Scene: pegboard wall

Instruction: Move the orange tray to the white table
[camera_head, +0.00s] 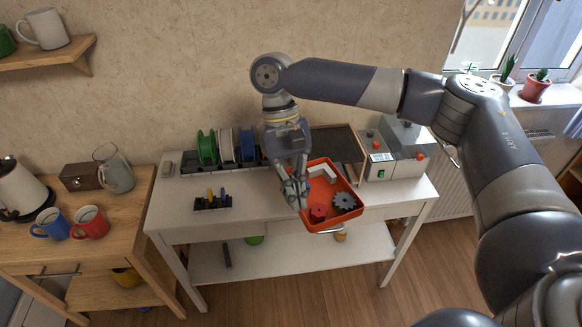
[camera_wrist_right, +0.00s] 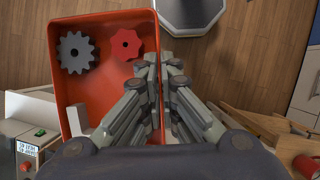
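The orange tray (camera_head: 350,188) is over the front part of the white table (camera_head: 255,210), its near end reaching past the table's front edge. I cannot tell whether it rests on the top. It holds a grey gear (camera_head: 344,201), a red gear (camera_head: 318,212) and a white piece (camera_head: 329,170). My right gripper (camera_head: 297,192) is at the tray's left wall. In the right wrist view, its fingers (camera_wrist_right: 159,65) are close together on either side of the tray's wall (camera_wrist_right: 100,15), pinching it. My left gripper is not in view.
Spools (camera_head: 227,146) stand at the table's back, left of a dark panel (camera_head: 337,145). A grey machine (camera_head: 400,150) stands at the right. A small dark rack (camera_head: 212,201) sits at the left. A wooden counter (camera_head: 100,245) with mugs stands further left.

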